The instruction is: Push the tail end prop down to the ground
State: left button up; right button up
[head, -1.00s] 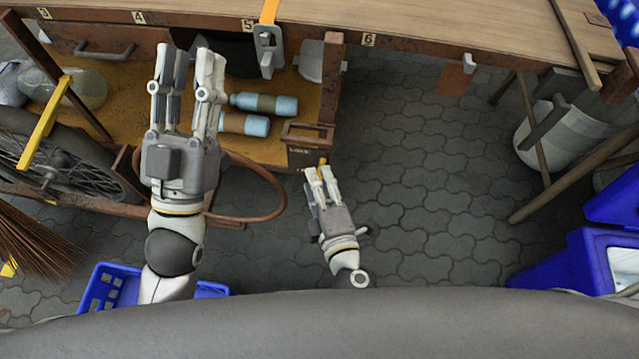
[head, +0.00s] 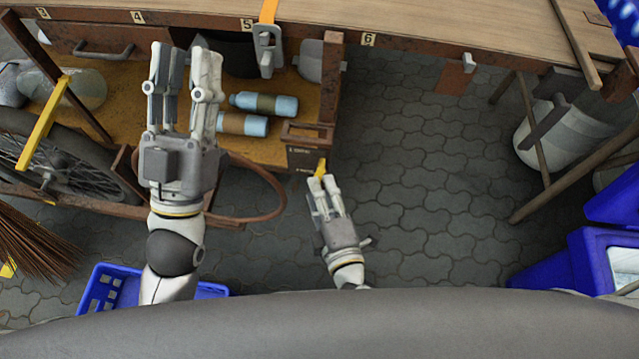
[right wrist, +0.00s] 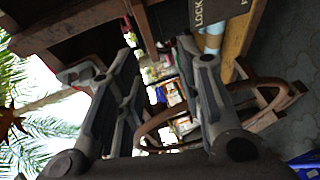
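A brown curved bar (head: 270,184), which looks like the tail end prop, loops out below the tail of the wooden cart (head: 240,150). It also shows as a brown loop (right wrist: 146,126) in the right wrist view, partly behind the fingers. A small yellow lever (head: 321,167) sits at the corner of the cart's dark lock box (head: 310,158). My right gripper (head: 321,183) is open and empty just below the lever; I cannot tell whether it touches it. My left gripper (head: 182,60) is open and empty above the cart bed, and its arm hides part of the bar.
A long wooden bench top (head: 450,25) with numbered tags runs along the back. Blue bottles (head: 264,103) lie on the cart bed. A spoked wheel (head: 75,160), a broom (head: 35,235) and a blue crate (head: 112,285) are at left.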

jog(key=v, duration=0.9)
jog(key=shift+s, duration=0.3)
jog(key=shift+d, duration=0.1)
